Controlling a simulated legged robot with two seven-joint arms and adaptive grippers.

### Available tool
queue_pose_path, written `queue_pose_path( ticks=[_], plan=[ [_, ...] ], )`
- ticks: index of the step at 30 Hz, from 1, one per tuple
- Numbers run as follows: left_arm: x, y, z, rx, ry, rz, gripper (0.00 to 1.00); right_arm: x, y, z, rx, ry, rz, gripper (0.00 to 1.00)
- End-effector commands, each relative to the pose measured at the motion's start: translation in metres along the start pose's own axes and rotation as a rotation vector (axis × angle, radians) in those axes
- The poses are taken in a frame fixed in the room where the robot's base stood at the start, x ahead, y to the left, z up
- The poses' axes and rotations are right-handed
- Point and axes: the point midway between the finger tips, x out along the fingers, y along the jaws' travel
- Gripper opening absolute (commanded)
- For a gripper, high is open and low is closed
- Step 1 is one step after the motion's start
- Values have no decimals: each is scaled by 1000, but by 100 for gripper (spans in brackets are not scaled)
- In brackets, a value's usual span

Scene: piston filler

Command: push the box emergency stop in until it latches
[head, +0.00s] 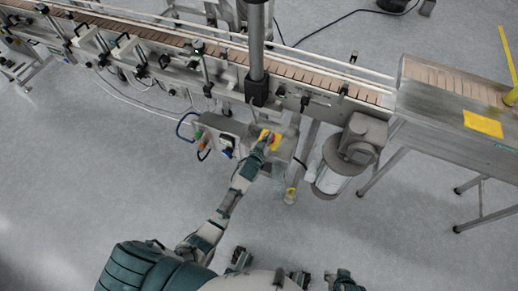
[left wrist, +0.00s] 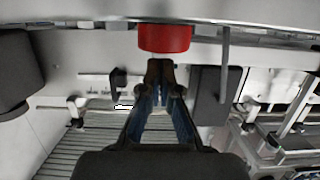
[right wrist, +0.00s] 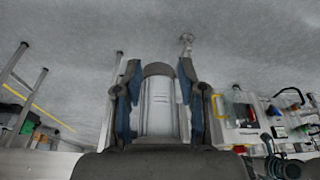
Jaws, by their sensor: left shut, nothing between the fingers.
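The emergency stop is a red button on a yellow panel (head: 277,146) on a box below the conveyor in the head view. In the left wrist view the red button (left wrist: 165,38) sits at the top centre, seen from the side. My left gripper (head: 269,139) reaches the panel and partly hides the button in the head view. Its fingers (left wrist: 160,66) are shut and empty, with the tips right at the button's lower edge. I cannot tell whether they touch it. My right gripper (right wrist: 160,68) is open and away from the box.
A conveyor (head: 300,73) runs above the box. A grey motor (head: 360,138) stands right of the box, and a control box with several coloured buttons (head: 212,138) and cables is on its left. A metal table (head: 450,125) stands at the right. The floor in front is clear.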

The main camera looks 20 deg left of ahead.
Motion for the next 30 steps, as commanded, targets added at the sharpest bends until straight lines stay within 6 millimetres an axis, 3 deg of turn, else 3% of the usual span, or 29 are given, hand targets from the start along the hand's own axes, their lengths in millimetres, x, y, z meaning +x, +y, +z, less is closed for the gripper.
queue_pose_path(
  ticks=[1, 3, 9, 15, 21, 30],
  plan=[
    [-2, -2, -20, 1, 14, -1, 0, 0, 1, 7, 1, -44, 3, 40],
    [-2, -4, -32, 2, 21, -2, 0, 7, 3, 22, 3, -111, 6, 40],
    [-54, -4, -27, 1, 20, -2, 0, 49, 1, 27, -1, -112, 4, 40],
    [-87, -5, -25, 0, 21, -2, 0, 70, -1, 33, -3, -115, 3, 40],
    [-100, -4, -25, 1, 22, -2, 0, 79, 0, 37, -3, -116, 1, 40],
    [-100, -4, -25, 2, 23, -2, 0, 79, 0, 37, -4, -116, 2, 40]
  ],
)
